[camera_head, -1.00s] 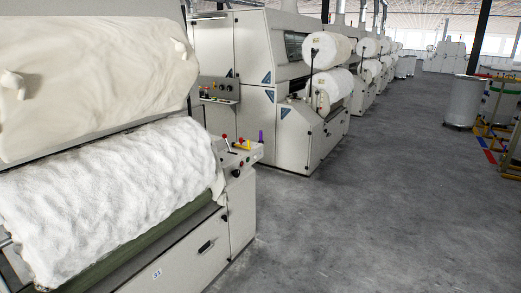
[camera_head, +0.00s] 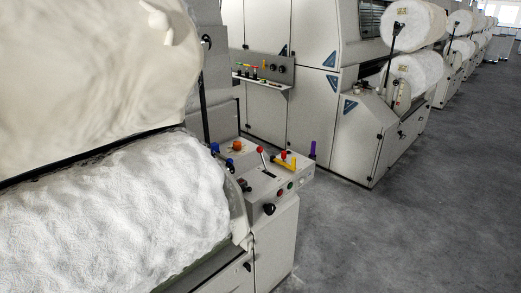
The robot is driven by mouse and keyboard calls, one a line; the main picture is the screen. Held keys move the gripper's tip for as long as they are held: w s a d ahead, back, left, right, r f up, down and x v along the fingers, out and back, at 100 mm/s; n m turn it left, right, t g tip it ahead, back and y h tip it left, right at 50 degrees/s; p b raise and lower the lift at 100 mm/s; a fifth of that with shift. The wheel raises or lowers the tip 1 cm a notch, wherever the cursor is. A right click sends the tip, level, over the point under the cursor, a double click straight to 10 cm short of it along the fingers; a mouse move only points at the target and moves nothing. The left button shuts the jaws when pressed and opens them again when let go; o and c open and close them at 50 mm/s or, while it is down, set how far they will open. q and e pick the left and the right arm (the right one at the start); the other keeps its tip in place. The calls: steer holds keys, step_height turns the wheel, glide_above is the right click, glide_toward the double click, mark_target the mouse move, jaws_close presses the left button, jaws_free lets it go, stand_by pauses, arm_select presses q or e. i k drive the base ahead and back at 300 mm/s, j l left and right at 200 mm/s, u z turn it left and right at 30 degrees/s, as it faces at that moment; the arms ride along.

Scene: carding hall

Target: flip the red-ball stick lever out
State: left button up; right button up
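The red-ball stick lever (camera_head: 261,152) stands on the light grey control panel (camera_head: 262,197) at the right end of the near carding machine. Its red ball tops a thin stick that rises from a dark slot in the panel and leans toward the upper left.
A yellow handle (camera_head: 285,163) with a red top and a purple upright piece (camera_head: 313,149) stand right of the lever. An orange knob (camera_head: 237,145) is left of it. White fibre (camera_head: 110,215) fills the left. Grey floor (camera_head: 400,225) is clear at right.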

mark_target(259, 149)
steer(key=i+l+u, duration=0.15)
steer(key=i+l, duration=2.2)
